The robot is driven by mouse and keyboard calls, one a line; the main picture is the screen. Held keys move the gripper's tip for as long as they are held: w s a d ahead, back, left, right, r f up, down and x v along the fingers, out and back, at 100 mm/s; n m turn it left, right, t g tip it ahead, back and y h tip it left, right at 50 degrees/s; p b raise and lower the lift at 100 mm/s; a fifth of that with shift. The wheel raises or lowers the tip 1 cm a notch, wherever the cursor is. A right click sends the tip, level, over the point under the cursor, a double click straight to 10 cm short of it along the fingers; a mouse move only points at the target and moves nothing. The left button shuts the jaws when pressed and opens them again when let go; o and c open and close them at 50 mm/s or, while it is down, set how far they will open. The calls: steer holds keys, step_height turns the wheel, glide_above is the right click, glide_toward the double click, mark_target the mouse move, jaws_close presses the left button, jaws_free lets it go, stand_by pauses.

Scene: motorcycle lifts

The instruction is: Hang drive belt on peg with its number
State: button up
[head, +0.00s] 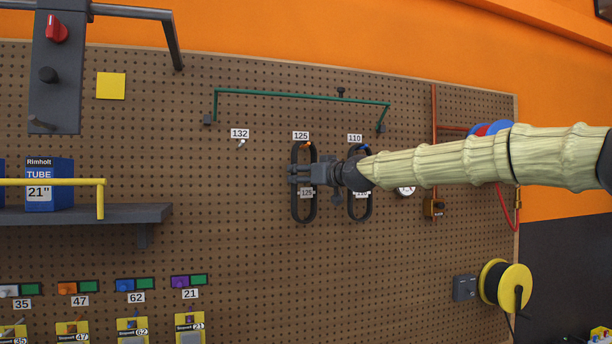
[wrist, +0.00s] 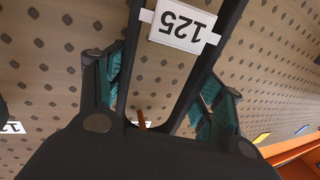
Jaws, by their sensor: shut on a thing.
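A black looped drive belt (head: 303,219) is upright against the pegboard under the 125 label (head: 301,135). Its white tag reads 125 and shows upside down in the wrist view (wrist: 183,25). My gripper (head: 302,174) is shut on this belt, with its teal-padded fingers on both sides of the loop in the wrist view (wrist: 160,88). An orange peg (head: 308,145) shows at the top of the loop, and it appears within the loop's outline in the wrist view (wrist: 141,118). Whether the belt rests on the peg, I cannot tell.
Another black belt (head: 361,217) hangs at the blue peg under label 110 (head: 355,138), close on the right, partly behind my arm. The pale peg under label 132 (head: 240,143) is bare. A green rail (head: 300,95) runs above. A shelf (head: 110,214) juts out at left.

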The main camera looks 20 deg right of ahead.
steer(key=shift+f, duration=0.15)
steer(key=o, duration=1.2)
steer(key=shift+w, duration=0.1)
steer(key=shift+o, duration=0.2)
